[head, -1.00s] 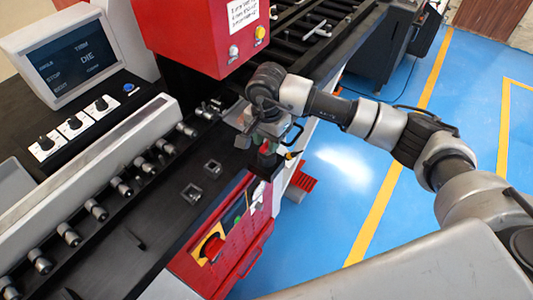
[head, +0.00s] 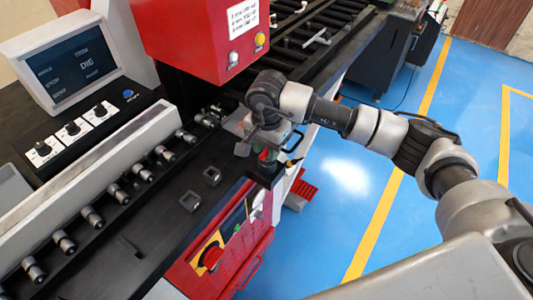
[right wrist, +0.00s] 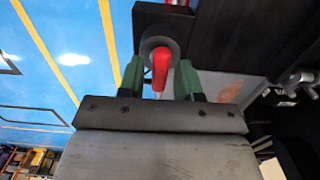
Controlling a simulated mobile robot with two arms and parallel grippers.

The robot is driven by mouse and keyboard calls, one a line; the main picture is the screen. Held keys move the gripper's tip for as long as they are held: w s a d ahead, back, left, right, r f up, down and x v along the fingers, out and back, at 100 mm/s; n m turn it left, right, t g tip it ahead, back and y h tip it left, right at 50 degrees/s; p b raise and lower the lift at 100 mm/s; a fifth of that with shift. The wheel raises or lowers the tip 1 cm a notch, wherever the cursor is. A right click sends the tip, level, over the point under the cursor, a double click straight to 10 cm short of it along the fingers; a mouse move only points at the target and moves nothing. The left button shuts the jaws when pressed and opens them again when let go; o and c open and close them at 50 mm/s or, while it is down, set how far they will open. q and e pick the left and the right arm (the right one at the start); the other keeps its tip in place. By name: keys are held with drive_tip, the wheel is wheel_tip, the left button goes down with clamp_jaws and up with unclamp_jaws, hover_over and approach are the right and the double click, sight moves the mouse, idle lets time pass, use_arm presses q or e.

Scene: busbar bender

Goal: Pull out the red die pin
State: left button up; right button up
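The red die pin (right wrist: 160,70) stands in a round dark collar on a black block in the right wrist view. My right gripper (right wrist: 160,80) is open, with one green finger on each side of the pin and a visible gap to each. In the head view the right gripper (head: 265,155) points down at the machine's front edge, and a bit of red pin shows between its fingers. The gripper and wrist hide most of the pin there. My left gripper is in neither view.
The red-headed bending machine (head: 195,45) stands behind the gripper. A control screen (head: 70,65) and a row of rollers (head: 92,217) are at the left. A red stop button (head: 211,255) is on the front panel. Blue floor (head: 345,190) is clear at the right.

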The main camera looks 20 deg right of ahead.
sight(267, 149)
clamp_jaws()
drive_tip(key=shift+r, duration=0.15)
drive_tip(key=shift+r+p, duration=0.65)
drive_tip(key=shift+r, duration=1.25)
drive_tip(key=shift+r+p, duration=0.9)
drive_tip(key=shift+r, duration=1.6)
